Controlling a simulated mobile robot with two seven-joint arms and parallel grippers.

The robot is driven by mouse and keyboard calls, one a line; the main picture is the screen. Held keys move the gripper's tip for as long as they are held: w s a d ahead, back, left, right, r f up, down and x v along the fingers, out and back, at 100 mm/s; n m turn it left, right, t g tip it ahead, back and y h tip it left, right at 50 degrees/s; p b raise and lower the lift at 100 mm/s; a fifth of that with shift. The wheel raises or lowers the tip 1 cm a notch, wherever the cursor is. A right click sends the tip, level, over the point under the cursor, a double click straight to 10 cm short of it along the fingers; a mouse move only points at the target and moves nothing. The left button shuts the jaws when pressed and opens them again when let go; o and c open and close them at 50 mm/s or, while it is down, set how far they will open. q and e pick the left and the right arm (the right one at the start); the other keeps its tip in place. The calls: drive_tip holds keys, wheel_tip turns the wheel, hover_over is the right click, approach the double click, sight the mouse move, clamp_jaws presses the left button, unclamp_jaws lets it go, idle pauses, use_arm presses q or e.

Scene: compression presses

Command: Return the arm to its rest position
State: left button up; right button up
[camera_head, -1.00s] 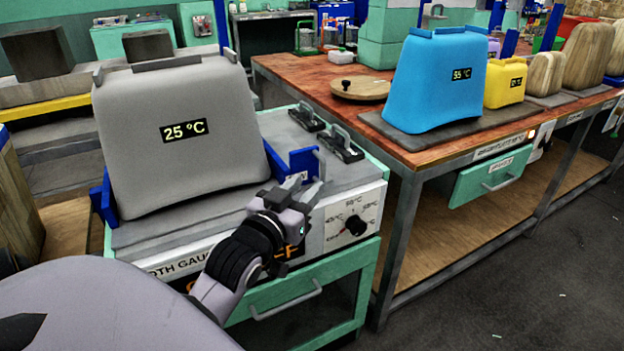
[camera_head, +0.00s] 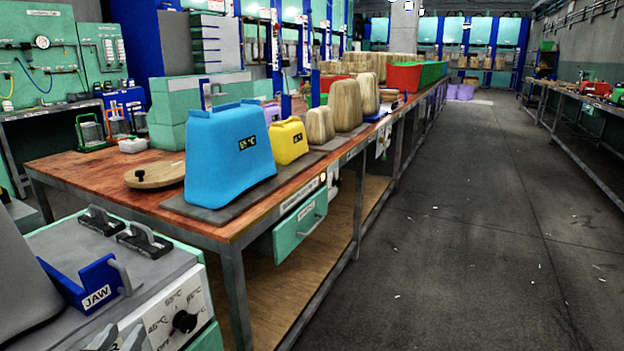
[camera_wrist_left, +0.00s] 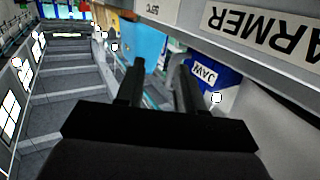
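My left gripper (camera_head: 118,338) shows only by its fingertips at the bottom left of the head view, in front of the teal-trimmed press unit. In the left wrist view its two dark fingers (camera_wrist_left: 158,85) stand apart with nothing between them, so it is open. The blue bracket marked JAW (camera_head: 95,287) is just above the fingertips in the head view. It also shows beyond the fingers in the wrist view (camera_wrist_left: 205,82). The dial (camera_head: 184,321) is right of the fingertips. The grey block (camera_head: 22,285) is cut off at the left edge. My right gripper is out of view.
A wooden-topped bench (camera_head: 75,165) holds a blue block (camera_head: 225,160), a yellow block (camera_head: 288,142) and wooden blocks (camera_head: 320,125). A teal drawer (camera_head: 300,222) hangs under it. The floor aisle (camera_head: 470,230) at the right is clear.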

use_arm(q)
drive_tip(key=s+d+f+m+g+h, duration=0.1)
drive_tip(key=s+d+f+g+h, duration=0.1)
drive_tip(key=s+d+f, duration=0.35)
drive_tip(key=s+d+f+m+g+h, duration=0.1)
drive_tip(key=s+d+f+g, duration=0.15)
drive_tip(key=f, duration=0.55)
drive_tip(key=s+d+f+m+g+h, duration=0.1)
drive_tip(key=s+d+f+h, duration=0.2)
drive_tip(key=f, duration=0.4)
wheel_tip(320, 180, up, 10)
drive_tip(key=s+d+y+p, duration=0.1)
drive_tip(key=s+p, duration=0.1)
drive_tip(key=p, duration=1.2)
drive_tip(key=shift+s+m+g, duration=0.25)
drive_tip(key=shift+m+g, duration=0.1)
drive_tip(key=shift+m, duration=0.05)
drive_tip(key=shift+f, duration=0.15)
